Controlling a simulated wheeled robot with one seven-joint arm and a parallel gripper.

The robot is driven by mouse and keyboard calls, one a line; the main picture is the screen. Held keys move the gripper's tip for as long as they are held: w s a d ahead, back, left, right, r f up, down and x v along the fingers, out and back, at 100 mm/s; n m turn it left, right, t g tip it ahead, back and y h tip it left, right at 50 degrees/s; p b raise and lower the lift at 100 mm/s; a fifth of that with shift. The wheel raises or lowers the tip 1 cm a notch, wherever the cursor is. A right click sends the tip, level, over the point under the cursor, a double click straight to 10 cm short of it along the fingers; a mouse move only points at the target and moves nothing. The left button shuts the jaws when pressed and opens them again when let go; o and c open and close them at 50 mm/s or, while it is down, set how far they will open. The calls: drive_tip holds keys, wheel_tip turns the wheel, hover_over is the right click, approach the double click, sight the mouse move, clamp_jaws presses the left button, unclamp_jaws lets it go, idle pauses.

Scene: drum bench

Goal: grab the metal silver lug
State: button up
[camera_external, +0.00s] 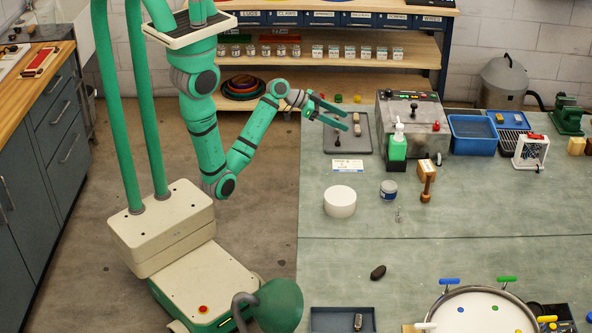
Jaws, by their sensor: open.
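My gripper (345,120) is open and empty, with its two fingers spread. It is held out over the far left part of the bench, near the dark grey tray. A small silvery metal piece (398,214) sits on the bench top, right of the white round block. Another small greyish metal piece (358,321) lies in the dark shallow tray at the front edge of the picture. Both are small, and I cannot tell which is the lug. My gripper is well apart from both.
The green bench top (450,250) is mostly clear in the middle. A white round block (340,202), a lidded jar (389,190), a wooden-handled tool (427,184) and a green bottle (397,150) stand around. A dark oval thing (378,272) and a drum (482,312) are nearer the front.

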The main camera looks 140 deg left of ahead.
sight(357, 128)
drive_tip(key=shift+x, duration=3.05)
drive_tip(key=shift+d, duration=0.1)
drive_tip(key=c, duration=1.2)
